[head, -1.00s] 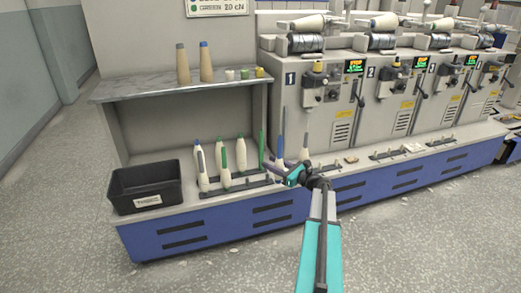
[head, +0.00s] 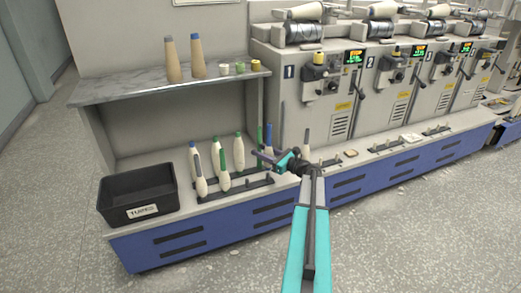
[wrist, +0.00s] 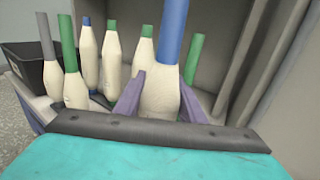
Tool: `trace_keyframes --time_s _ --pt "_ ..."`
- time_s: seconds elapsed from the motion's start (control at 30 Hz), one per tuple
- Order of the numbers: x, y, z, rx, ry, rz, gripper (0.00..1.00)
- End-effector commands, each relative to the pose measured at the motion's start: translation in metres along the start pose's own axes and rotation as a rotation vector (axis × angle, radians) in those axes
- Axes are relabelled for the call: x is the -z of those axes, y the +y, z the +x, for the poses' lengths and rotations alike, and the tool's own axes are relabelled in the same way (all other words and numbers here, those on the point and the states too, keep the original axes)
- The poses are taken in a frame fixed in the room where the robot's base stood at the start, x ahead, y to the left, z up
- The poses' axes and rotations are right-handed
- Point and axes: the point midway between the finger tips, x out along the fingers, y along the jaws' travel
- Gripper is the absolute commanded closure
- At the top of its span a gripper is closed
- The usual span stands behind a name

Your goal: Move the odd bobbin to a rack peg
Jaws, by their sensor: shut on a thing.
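My gripper (head: 270,156) is shut on a blue-topped cream bobbin (head: 268,135), which stands roughly upright at the right end of the bobbin group. In the wrist view, the purple fingers (wrist: 161,92) lie on both sides of this bobbin (wrist: 168,82); its foot is hidden by my gripper. Whether it is clear of its peg I cannot tell. Left of it stand green-topped bobbins (head: 239,150), a blue-topped one (head: 193,150) and a grey-topped one (head: 200,178). Another green top (wrist: 194,58) shows just behind the held bobbin. Rack pegs (head: 325,163) run along the ledge to the right.
A black labelled bin (head: 138,197) sits at the left. A shelf (head: 150,88) with two tan cones (head: 172,60) and small spools overhangs the bobbins. A grey-tipped bobbin (head: 307,140) stands right of my gripper. Farther peg strips (head: 386,147) look mostly free.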

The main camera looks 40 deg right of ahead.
Motion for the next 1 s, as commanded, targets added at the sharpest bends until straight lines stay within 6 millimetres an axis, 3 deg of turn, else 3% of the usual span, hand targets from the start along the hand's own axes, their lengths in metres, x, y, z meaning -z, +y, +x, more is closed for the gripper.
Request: trace_keyframes --time_s 0.57,1.0 --pt "0.002 -0.005 -0.005 0.008 0.000 0.000 0.87" --pt "0.029 -0.006 -0.006 0.009 0.000 0.000 0.87"
